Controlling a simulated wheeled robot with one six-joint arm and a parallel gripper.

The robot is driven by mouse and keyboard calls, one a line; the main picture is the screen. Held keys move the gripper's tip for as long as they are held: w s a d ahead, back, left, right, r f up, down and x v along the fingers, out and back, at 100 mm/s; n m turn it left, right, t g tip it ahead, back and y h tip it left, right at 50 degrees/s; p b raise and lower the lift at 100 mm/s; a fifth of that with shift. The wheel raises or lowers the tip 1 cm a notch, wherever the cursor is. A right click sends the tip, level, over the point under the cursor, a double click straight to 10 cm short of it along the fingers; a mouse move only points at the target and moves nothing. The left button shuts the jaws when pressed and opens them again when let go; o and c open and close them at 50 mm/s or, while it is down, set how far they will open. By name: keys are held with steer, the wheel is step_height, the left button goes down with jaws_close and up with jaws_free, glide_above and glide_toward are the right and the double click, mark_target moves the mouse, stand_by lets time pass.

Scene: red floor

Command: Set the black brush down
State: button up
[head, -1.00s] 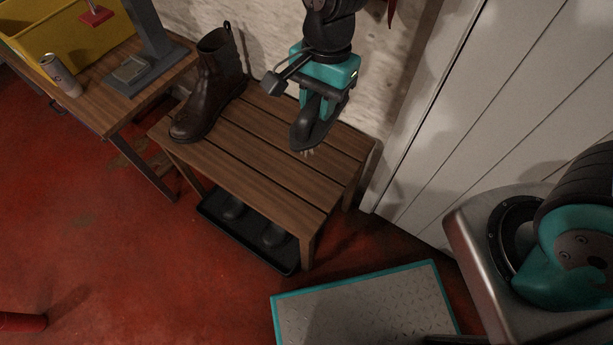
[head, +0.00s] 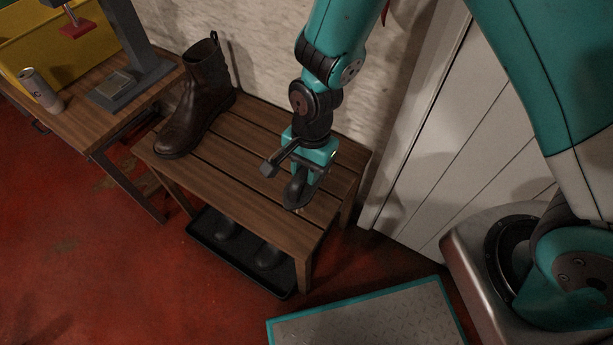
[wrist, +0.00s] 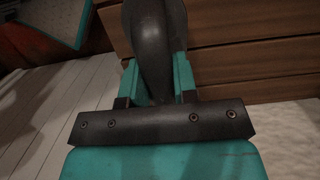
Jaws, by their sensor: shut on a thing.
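My gripper (head: 305,180) is shut on the black brush (head: 295,191) over the right part of the slatted wooden bench (head: 235,170). The brush hangs below the jaws, its pale bristles low at the bench top. I cannot tell whether it touches the slats. In the wrist view the dark, rounded brush (wrist: 152,45) sits between the two teal fingers, with the bench slats (wrist: 225,62) behind it. The brush's underside is mostly hidden.
A brown boot (head: 197,100) stands on the bench's left end. A black tray (head: 240,262) with dark footwear lies beneath. A wooden workbench (head: 100,120) with a can (head: 40,88) is at left; a white door (head: 450,130) is at right. The bench's middle is clear.

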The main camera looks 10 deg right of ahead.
steer(key=shift+f, duration=1.25)
steer(key=shift+f+b, duration=0.2)
steer(key=shift+b, duration=0.1)
steer(key=o, duration=1)
steer(key=shift+c, duration=0.2)
steer(key=shift+r, duration=0.1)
